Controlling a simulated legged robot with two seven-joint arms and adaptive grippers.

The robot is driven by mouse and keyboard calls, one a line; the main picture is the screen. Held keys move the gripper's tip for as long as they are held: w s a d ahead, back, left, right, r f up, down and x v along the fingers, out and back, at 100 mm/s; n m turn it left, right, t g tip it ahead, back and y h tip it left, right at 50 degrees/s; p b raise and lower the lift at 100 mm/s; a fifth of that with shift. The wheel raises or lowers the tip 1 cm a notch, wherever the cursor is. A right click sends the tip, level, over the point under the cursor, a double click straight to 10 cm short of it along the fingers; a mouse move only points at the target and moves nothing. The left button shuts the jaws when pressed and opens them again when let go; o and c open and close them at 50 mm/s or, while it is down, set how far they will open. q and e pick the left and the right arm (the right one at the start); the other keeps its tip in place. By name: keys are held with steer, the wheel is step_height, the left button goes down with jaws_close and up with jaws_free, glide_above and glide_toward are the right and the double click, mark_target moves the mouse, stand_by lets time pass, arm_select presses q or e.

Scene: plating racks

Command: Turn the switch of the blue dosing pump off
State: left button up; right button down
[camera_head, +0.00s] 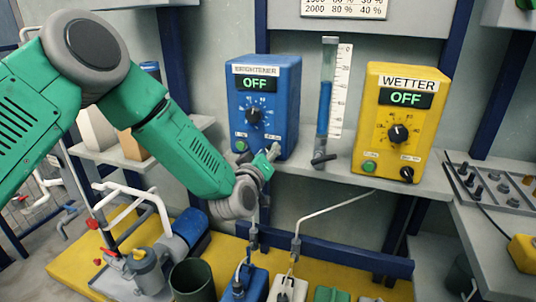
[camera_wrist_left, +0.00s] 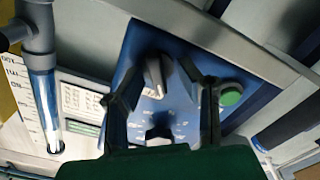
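The blue dosing pump (camera_head: 285,85) stands on the grey shelf, labelled "BRIGHTENER". Its green display reads OFF. A dark dial (camera_head: 253,114) sits mid-panel, with a green button (camera_head: 241,146) at lower left. My left gripper (camera_head: 271,153) is at the pump's lower right front and hides the switch there. In the left wrist view, the picture is turned over; a grey-black switch knob (camera_wrist_left: 155,76) shows on the blue panel between my two spread fingers. I cannot tell whether they touch it. The green button (camera_wrist_left: 230,95) is right of them. My right gripper is out of view.
The yellow pump (camera_head: 422,110), labelled "WETTER", also reads OFF. A clear tube with blue liquid (camera_head: 325,105) stands between the pumps. Pipes (camera_head: 297,240) and canisters (camera_head: 248,284) are below the shelf. A grey panel with knobs (camera_head: 495,190) is at right.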

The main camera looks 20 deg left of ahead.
arm_select(q)
steer(key=s, duration=1.2)
steer(key=shift+a, duration=0.2)
steer(key=shift+w+f, duration=0.1)
